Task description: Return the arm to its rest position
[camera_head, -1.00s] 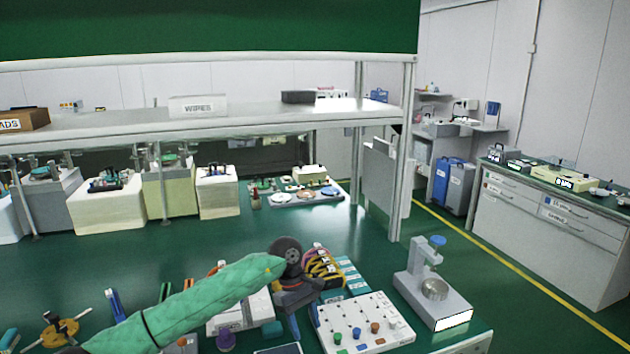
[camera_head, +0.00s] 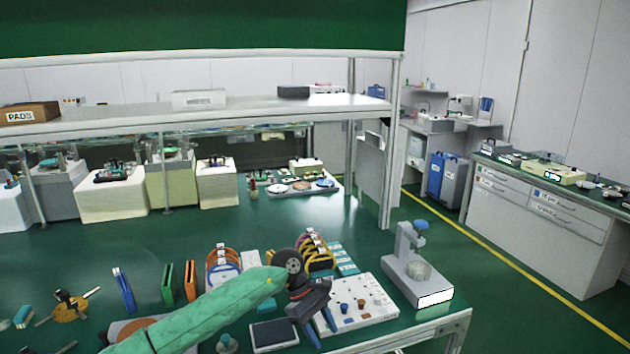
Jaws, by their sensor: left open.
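My left arm, in a green sleeve, reaches in from the bottom left of the head view. Its dark left gripper (camera_head: 316,322) points down over the front of the bench, in front of the left part of a white pegged board (camera_head: 365,310). The gripper is open and I see nothing between its fingers. It hides part of the board. I cannot tell how high it is above the bench. My right gripper is not in view.
A rack of orange and blue rings (camera_head: 222,262) and a rack of yellow and dark rings (camera_head: 318,252) stand close behind the arm. A dark flat pad (camera_head: 274,335) lies beside the gripper. A grey dial stand (camera_head: 418,275) stands to the right. The bench's middle (camera_head: 120,240) is clear.

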